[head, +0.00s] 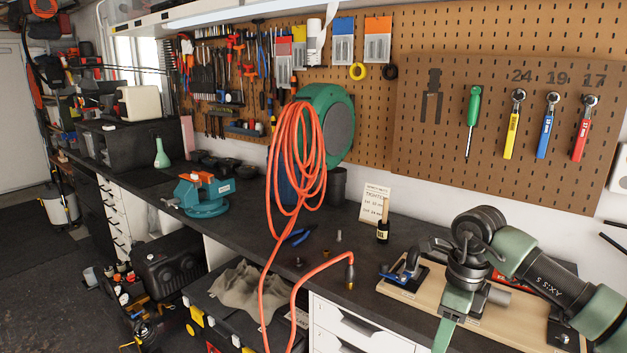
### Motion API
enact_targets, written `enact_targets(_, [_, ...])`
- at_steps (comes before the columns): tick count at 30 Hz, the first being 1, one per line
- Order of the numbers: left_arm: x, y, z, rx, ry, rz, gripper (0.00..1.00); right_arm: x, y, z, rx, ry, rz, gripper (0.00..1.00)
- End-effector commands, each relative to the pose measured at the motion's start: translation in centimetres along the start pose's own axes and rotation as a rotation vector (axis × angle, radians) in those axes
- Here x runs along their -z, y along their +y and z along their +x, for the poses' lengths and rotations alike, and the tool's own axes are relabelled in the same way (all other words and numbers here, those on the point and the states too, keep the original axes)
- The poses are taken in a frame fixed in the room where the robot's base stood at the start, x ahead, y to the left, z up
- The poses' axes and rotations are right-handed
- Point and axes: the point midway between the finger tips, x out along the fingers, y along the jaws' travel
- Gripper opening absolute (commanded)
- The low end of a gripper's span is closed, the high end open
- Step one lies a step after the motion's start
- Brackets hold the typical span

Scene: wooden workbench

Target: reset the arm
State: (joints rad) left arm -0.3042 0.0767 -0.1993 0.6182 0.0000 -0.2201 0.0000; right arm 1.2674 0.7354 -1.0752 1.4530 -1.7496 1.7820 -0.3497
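My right arm (545,288), green and dark grey, is bent over the right end of the workbench. One green link runs down out of the picture, and a thicker one runs to the lower right corner. Two dark bars at the right edge look like the fingertips of my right gripper (613,233). They stand apart with nothing seen between them, in front of the white wall below the pegboard. The gripper's body is outside the picture. My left arm and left gripper are not in view.
Beneath the arm lies a wooden board (428,305) with clamps. A small dark bottle (382,232) and a card (374,203) stand nearby. Wrenches (548,125) and a green screwdriver (473,108) hang behind. An orange hose (297,160) drapes over the bench front. A blue vise (205,193) stands further left.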

Motion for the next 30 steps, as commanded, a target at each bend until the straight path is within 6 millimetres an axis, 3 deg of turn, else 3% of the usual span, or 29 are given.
enact_targets(8, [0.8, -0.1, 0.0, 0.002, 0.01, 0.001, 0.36, -4.0, 2.6, 3.8, -0.167, -0.161, 0.047, 0.46])
enact_targets(14, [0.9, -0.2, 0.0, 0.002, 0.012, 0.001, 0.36, -9.2, 6.0, 7.5, -0.401, -0.383, 0.176, 0.46])
enact_targets(19, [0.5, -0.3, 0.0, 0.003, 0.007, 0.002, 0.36, -15.0, 8.3, 11.3, -0.729, -0.675, 0.502, 0.46])
enact_targets(22, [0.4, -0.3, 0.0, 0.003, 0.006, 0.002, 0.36, -17.0, 7.1, 14.9, -0.953, -0.867, 0.878, 0.46])
enact_targets(26, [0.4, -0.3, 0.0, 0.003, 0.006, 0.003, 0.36, -14.7, 3.5, 22.9, -1.137, -1.027, 1.48, 0.46])
enact_targets(30, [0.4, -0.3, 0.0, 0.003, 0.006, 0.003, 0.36, -9.1, 2.3, 31.8, -1.173, -1.062, 1.981, 0.46])
